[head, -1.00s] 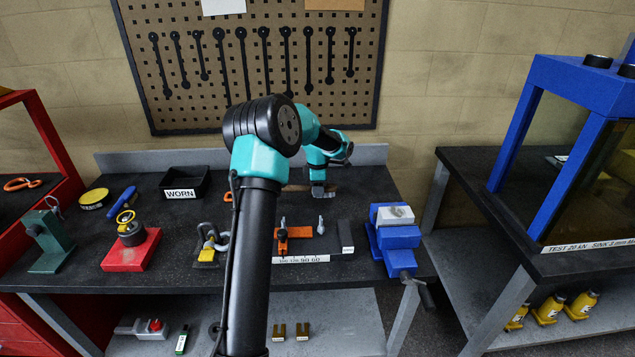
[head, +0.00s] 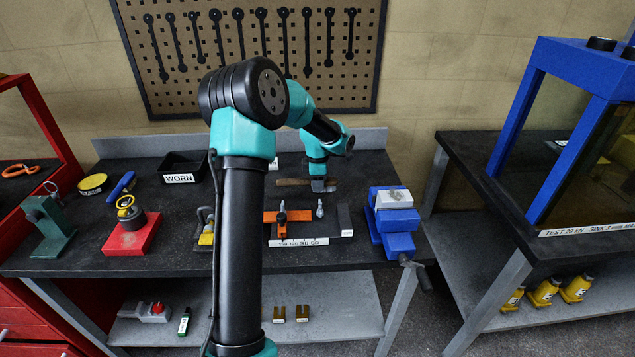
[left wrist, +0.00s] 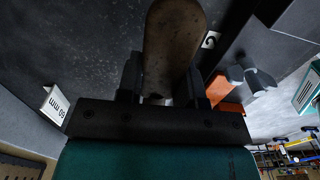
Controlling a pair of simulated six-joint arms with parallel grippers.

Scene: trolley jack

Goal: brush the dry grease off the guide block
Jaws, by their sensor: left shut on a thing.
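My left gripper (head: 320,186) is shut on a wooden-handled tool, probably the brush (head: 292,182), towards the back of the dark bench. In the left wrist view the wooden handle (left wrist: 172,45) lies between the two fingers (left wrist: 163,88). The handle sticks out to the left of the gripper in the head view; its bristles are not clear. A pale grey block (head: 394,198), possibly the guide block, sits on top of the blue vice (head: 398,225) at the right end of the bench. Grease on it cannot be made out. My right gripper is not in view.
In front of the gripper lies a dark plate with an orange part (head: 285,217) and small fittings. A black WORN bin (head: 184,170), a red stand (head: 131,237) and a green stand (head: 49,228) are left. The vice handle (head: 420,275) juts over the front edge.

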